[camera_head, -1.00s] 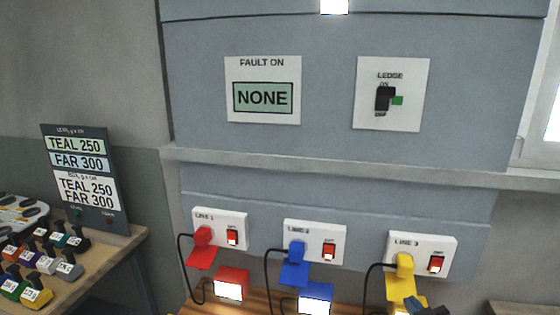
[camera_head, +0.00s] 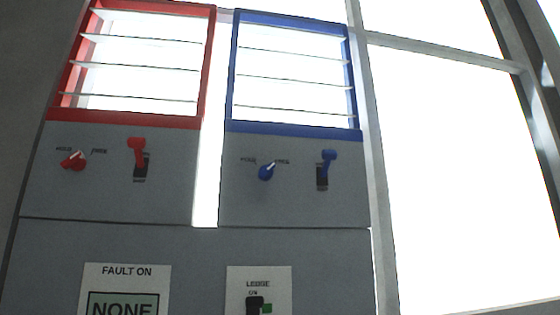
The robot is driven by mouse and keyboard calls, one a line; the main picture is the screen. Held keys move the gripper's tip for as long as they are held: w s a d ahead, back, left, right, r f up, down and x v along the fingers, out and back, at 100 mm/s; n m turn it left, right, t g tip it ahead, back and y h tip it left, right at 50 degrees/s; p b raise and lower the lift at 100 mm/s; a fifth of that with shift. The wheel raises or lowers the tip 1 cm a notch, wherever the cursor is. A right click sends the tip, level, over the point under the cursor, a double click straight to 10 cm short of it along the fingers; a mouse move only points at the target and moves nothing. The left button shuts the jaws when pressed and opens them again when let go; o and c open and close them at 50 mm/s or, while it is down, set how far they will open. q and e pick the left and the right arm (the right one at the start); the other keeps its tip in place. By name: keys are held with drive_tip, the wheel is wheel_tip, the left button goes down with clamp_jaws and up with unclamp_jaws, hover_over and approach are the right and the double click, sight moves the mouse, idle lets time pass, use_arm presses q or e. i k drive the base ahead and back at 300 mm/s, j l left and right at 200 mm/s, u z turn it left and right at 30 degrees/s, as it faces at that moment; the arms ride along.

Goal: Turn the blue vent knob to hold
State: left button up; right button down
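The knob's pale pointer mark tilts up and to the right, toward the right label. A blue lever (camera_head: 327,162) stands in a dark slot to the right of the knob, with its handle at the top. Neither of my grippers is in view.
A red-framed louvre window (camera_head: 131,121) with a red knob (camera_head: 73,160) and red lever (camera_head: 137,150) is at the left. Below are a FAULT ON display (camera_head: 125,285) reading NONE and a LEDGE switch plate (camera_head: 280,285). A window post (camera_head: 376,180) stands at the right.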

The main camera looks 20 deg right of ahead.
sight(265, 173)
drive_tip(key=k+j+z, duration=0.2)
drive_tip(key=z, duration=0.2)
drive_tip(key=k+j+z, duration=0.15)
drive_tip(key=z, duration=0.3)
